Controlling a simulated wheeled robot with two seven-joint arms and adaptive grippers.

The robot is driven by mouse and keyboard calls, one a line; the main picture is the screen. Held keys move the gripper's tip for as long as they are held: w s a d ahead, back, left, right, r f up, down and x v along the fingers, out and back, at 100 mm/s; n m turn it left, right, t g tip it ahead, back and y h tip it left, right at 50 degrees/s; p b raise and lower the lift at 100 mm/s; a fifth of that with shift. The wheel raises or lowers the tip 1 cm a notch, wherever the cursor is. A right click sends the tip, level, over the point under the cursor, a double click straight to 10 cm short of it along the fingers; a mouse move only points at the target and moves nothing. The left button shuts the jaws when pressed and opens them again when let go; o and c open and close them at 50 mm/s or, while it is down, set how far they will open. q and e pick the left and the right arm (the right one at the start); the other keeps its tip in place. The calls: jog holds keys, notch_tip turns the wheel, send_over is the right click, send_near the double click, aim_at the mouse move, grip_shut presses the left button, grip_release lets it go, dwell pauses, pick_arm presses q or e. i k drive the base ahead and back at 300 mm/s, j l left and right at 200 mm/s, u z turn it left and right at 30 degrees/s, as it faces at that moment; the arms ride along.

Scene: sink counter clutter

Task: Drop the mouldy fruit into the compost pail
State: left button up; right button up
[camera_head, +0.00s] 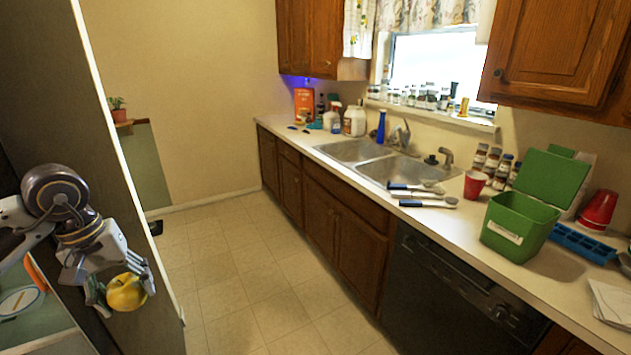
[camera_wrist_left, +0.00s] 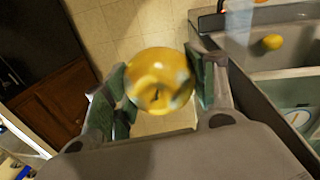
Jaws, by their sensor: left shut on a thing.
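My left gripper (camera_head: 122,291) is shut on a yellow fruit (camera_head: 126,293) at the lower left of the head view, in front of a dark tall panel. In the left wrist view, the fruit (camera_wrist_left: 160,80) sits between the two green-padded fingers of the gripper (camera_wrist_left: 160,92) and shows pale bluish-white patches. The green compost pail (camera_head: 518,228) stands on the counter at the right, its lid (camera_head: 552,176) raised and a white label on its front. The gripper is far to the left of the pail. My right gripper is not in view.
Another yellow fruit (camera_wrist_left: 272,42) lies in a grey tray-like space in the wrist view. The double sink (camera_head: 375,163) is beyond. The tiled floor between is clear.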

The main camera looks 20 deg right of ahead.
aim_at(491, 246)
jog(key=l+z, duration=0.3)
jog(key=i+z, duration=0.1)
jog(key=z, duration=0.2)
jog(key=i+z, duration=0.15)
jog(key=z, duration=0.4)
jog(key=j+z, duration=0.4)
jog(key=k+j+z, duration=0.15)
jog(key=z, duration=0.25)
jog(key=k+j+z, duration=0.15)
jog(key=j+z, duration=0.25)
